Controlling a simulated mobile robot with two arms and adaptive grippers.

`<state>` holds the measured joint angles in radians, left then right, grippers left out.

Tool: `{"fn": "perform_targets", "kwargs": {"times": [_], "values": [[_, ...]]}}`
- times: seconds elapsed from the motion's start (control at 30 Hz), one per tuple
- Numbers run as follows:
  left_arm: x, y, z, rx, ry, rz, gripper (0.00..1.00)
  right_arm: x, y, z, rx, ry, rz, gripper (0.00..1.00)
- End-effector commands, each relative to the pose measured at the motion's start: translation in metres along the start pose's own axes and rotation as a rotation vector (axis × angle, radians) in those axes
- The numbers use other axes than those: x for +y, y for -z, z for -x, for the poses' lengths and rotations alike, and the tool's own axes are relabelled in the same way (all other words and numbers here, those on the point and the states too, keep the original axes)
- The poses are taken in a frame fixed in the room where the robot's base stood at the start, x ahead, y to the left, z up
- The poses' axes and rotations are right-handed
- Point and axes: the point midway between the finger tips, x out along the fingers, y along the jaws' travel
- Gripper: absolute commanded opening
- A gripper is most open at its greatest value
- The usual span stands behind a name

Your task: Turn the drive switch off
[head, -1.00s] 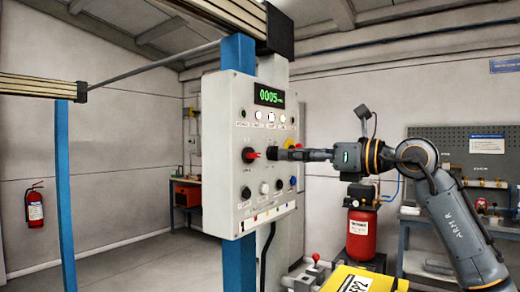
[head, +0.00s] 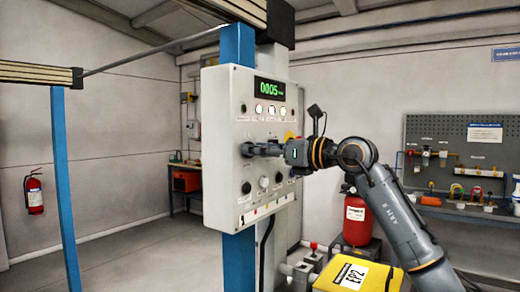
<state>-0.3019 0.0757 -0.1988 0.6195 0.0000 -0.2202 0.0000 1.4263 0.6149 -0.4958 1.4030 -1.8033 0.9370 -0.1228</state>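The control panel (head: 222,190) is a light grey box on the blue post, with a green display (head: 269,90) reading 0005. My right gripper (head: 246,150) reaches in from the right, its fingertips at the left knob of the middle row. The labels are too small to read, so I cannot tell which control is the drive switch. My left gripper is not in view.
Below are a black knob (head: 246,187) and a pale round knob (head: 263,182), close under my gripper. Lit buttons (head: 270,110) sit above it. A yellow case (head: 350,276) and a red tank (head: 356,220) stand lower right. The floor at left is clear.

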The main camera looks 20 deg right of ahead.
Motion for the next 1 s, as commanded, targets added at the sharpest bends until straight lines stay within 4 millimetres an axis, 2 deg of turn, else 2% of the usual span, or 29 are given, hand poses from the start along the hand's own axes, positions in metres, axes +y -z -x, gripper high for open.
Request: {"fn": "perform_targets", "kwargs": {"times": [0.03,0.13,0.17,0.57,1.0], "values": [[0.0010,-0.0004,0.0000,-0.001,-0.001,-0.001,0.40,-0.0001,0.0000,0.0001,0.000,0.000,0.000,0.28],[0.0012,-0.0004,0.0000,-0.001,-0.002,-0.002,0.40,-0.0001,0.0000,0.0002,0.000,0.000,0.000,0.07],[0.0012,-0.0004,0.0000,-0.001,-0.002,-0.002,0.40,0.0000,0.0000,0.0002,0.000,0.000,0.000,0.06],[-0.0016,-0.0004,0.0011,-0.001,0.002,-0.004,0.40,-0.0004,-0.0003,0.0006,0.001,0.002,0.073,0.06],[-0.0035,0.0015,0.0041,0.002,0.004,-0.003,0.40,0.0009,-0.0005,0.0006,0.000,0.003,0.434,0.06]]}}
